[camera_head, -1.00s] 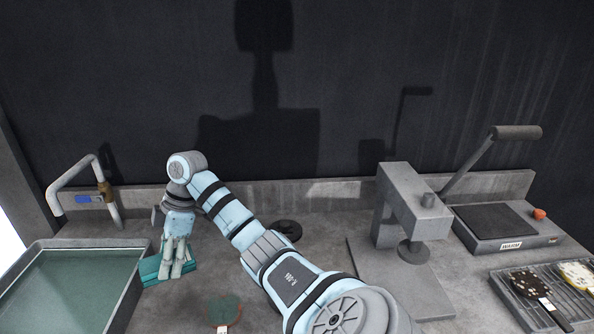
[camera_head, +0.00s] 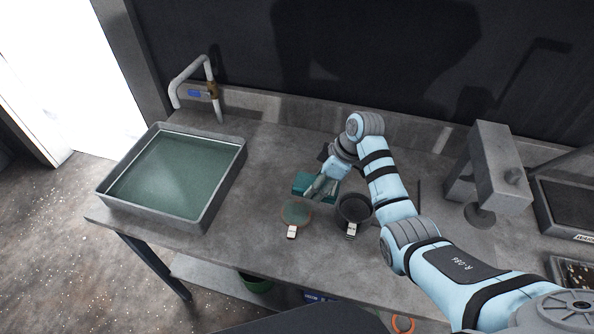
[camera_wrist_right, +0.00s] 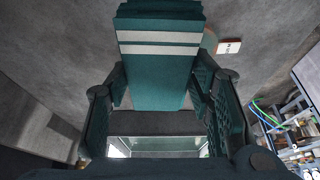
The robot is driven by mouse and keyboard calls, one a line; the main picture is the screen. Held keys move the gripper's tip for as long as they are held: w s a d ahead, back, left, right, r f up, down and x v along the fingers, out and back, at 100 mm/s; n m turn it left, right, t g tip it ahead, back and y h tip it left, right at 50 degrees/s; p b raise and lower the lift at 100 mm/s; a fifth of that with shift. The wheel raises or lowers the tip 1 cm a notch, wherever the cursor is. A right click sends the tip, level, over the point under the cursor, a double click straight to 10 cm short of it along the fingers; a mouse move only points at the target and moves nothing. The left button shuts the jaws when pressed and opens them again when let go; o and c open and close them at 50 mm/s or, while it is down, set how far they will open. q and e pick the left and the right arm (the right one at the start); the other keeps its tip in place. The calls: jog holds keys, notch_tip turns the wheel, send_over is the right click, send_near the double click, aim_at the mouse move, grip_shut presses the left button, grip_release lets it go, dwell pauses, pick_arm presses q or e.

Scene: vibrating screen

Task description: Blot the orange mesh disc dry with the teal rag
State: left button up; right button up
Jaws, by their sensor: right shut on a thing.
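The orange mesh disc (camera_head: 296,213) lies on the grey bench in the head view, with an orange rim, greenish mesh and a white tag at its front. My right gripper (camera_head: 324,187) is just behind it, fingers pointing down, shut on the teal rag (camera_head: 306,180). In the right wrist view the folded rag (camera_wrist_right: 160,85), with two pale stripes, sits between the fingers. A sliver of the disc's rim (camera_wrist_right: 210,39) shows beside it, partly hidden by the rag. I cannot tell whether the rag touches the bench. My left gripper is not in view.
A dark round disc (camera_head: 354,209) with a tag lies right of the mesh disc. A basin of greenish liquid (camera_head: 213,204) and a bent pipe (camera_head: 219,104) stand at the left. A grey press stand (camera_head: 490,170) is at the right. Bench between basin and mesh disc is clear.

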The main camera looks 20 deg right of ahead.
pick_arm(q)
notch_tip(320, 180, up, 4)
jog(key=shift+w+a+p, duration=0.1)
jog(key=shift+p, duration=0.85)
pick_arm(e)
jog(key=a, duration=0.4)
jog(key=s+a, duration=0.1)
jog(key=a, duration=0.2)
jog(key=shift+r, duration=0.2)
notch_tip(320, 180, down, 5)
jog(key=shift+r+b, duration=0.15)
jog(key=shift+b, duration=1)
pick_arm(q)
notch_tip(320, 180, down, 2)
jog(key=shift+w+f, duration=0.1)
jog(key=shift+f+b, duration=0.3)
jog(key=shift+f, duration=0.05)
pick_arm(e)
jog(key=shift+f, duration=0.75)
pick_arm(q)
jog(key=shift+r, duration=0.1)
